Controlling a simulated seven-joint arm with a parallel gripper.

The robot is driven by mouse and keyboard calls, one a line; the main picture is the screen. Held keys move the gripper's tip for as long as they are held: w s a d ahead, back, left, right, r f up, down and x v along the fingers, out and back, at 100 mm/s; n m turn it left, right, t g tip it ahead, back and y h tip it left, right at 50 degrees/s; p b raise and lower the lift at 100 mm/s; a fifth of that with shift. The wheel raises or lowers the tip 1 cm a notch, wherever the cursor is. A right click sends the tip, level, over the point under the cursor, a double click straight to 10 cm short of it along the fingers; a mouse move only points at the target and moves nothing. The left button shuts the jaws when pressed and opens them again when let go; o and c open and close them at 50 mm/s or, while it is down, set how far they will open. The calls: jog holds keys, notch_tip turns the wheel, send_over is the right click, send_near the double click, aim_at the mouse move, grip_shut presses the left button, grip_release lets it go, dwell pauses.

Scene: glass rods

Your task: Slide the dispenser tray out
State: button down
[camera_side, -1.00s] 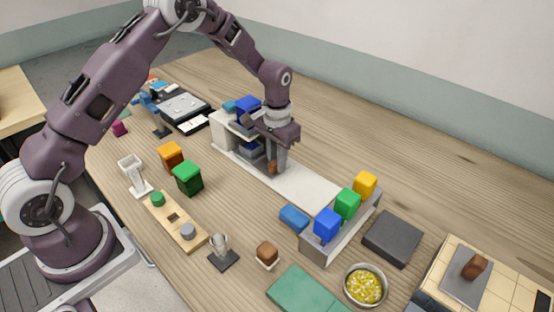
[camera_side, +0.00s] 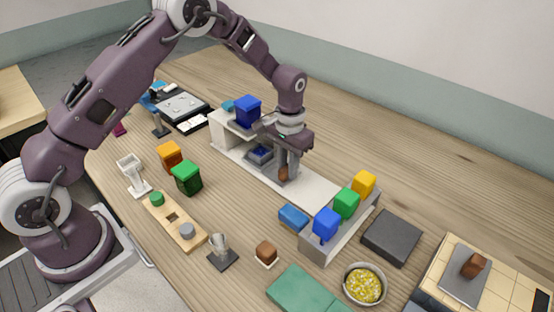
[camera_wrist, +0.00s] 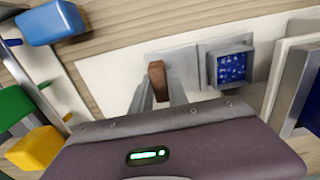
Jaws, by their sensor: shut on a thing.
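The dispenser is a white housing (camera_side: 222,128) with a blue block-shaped hopper (camera_side: 247,110) on top, standing on a long white base (camera_side: 312,186). Its grey tray (camera_side: 259,155) lies on the base, clear of the housing at least in part. The tray has a square cup filled with blue bits (camera_wrist: 234,67). A brown handle (camera_wrist: 157,78) stands at the tray's front end and also shows in the side view (camera_side: 283,174). My gripper (camera_wrist: 158,90) is shut on this handle, one finger on each side. My wrist partly hides the tray and housing in the side view.
Beyond the base's right end, a grey rack (camera_side: 340,232) holds blue, green and yellow blocks. A blue block (camera_side: 293,217) lies beside it. Green (camera_side: 187,178) and orange (camera_side: 169,156) blocks stand in front of the dispenser. The base between gripper and rack is clear.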

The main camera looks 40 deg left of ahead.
aim_at(320, 198)
jog(key=d, duration=1)
jog(key=shift+d, duration=0.3)
jog(key=c, duration=1.3)
grip_release()
notch_tip(320, 198, up, 7)
jog(key=shift+r, duration=0.1)
